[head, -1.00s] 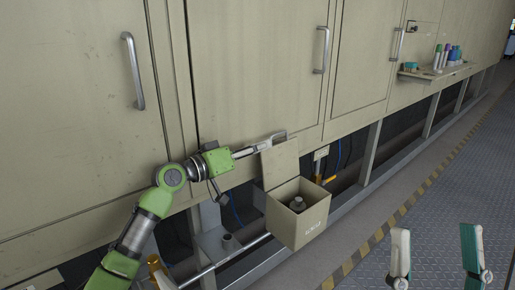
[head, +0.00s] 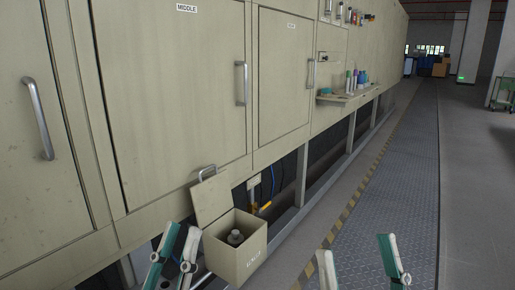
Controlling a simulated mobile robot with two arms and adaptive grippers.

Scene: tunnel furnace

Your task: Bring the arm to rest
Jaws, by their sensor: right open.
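My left gripper (head: 178,238) is at the lower left of the head view, in front of the beige box and overlapping its left edge in the picture. Its two fingers are seen at a slant with a narrow gap, so its opening is unclear; I see nothing held in it. My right gripper (head: 352,248) is at the bottom, right of centre, with its fingers wide apart and empty. The beige box (head: 252,258) has its lid (head: 211,199) raised, with a handle on top, and a dark round part (head: 235,237) inside. Most of both arms is out of view.
The beige furnace wall (head: 160,90) with door handles runs along the left. A small shelf (head: 345,97) with bottles juts from it. A yellow-handled valve (head: 261,207) is beside the box. The metal walkway (head: 390,190) to the right is clear.

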